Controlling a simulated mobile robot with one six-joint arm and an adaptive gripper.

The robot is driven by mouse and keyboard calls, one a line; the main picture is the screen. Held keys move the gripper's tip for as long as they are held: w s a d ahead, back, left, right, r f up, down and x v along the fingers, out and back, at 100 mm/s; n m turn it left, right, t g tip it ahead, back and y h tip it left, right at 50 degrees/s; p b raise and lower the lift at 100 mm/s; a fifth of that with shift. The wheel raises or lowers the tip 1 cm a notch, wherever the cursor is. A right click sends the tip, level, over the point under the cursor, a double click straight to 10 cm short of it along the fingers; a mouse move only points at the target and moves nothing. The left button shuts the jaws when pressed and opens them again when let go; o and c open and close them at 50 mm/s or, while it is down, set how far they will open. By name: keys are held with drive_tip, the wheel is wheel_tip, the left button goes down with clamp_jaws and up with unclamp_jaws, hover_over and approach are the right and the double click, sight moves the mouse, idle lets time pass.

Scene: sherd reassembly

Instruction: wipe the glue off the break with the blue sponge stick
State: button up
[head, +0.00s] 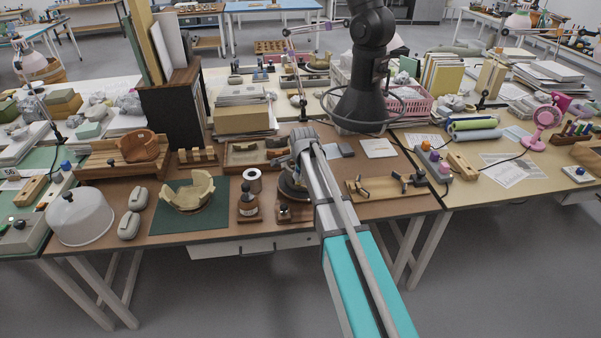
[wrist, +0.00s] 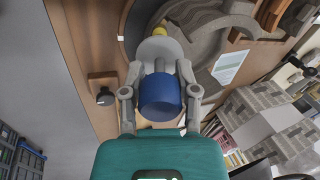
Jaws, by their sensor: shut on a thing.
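My gripper (wrist: 160,62) is shut on the blue sponge stick (wrist: 161,98), whose blue cylinder faces the wrist camera between the fingers. A small yellow part (wrist: 160,31) shows beyond the grey body ahead of it. Past it, a grey-brown curved piece (wrist: 205,30) lies over a dark round disc (wrist: 133,38). I cannot tell whether the stick touches the piece, and no glue can be made out. In the head view, my arm hides most of the dark disc (head: 291,190), and the held stick cannot be made out.
A beige broken bowl (head: 188,192) rests on a green mat (head: 159,219) to the left. A brown bottle (head: 248,204) and a small wooden block with a black knob (head: 285,213) stand near the front edge.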

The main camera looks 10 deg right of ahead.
drive_tip(key=shift+s+d, duration=0.25)
drive_tip(key=shift+d, duration=2.85)
drive_tip(key=w+p+v, duration=0.1)
drive_tip(key=p+v, duration=0.7)
drive_tip(key=shift+w+r, duration=0.15)
drive_tip(key=shift+r, duration=0.1)
drive_tip(key=shift+r, duration=0.1)
idle(0.3)
idle(1.0)
drive_tip(key=shift+a+p, duration=0.4)
drive_tip(key=shift+a, duration=2.75)
